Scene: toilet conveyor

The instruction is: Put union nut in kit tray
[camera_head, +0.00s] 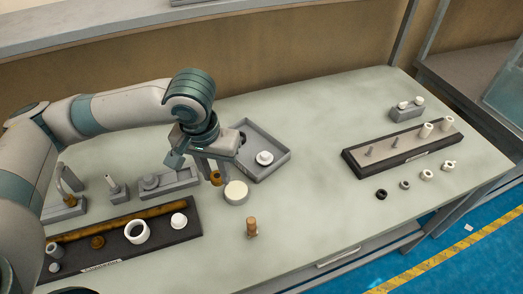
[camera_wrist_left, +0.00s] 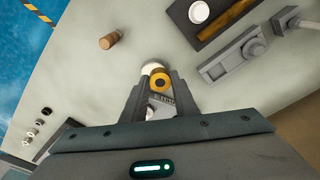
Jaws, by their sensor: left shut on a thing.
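The union nut, which looks like a brass-coloured ring with a dark hole (camera_wrist_left: 159,79), sits between the fingertips of my left gripper (camera_wrist_left: 156,88). In the head view the left gripper (camera_head: 213,176) points down, shut on the nut (camera_head: 215,178) above the table. A shallow grey tray, apparently the kit tray (camera_head: 282,157), lies just right of and behind the gripper. It holds a white flanged part (camera_head: 264,158). In the wrist view the fingers hide most of the tray. My right gripper is not in view.
A white round cap (camera_head: 236,192) stands close beside the gripper. A brown cylinder (camera_head: 251,227) stands nearer the front. A dark tray (camera_head: 190,229) with pipe parts lies at left, grey fixtures (camera_head: 170,182) behind it. Another dark tray (camera_head: 352,160) and several small rings lie at right.

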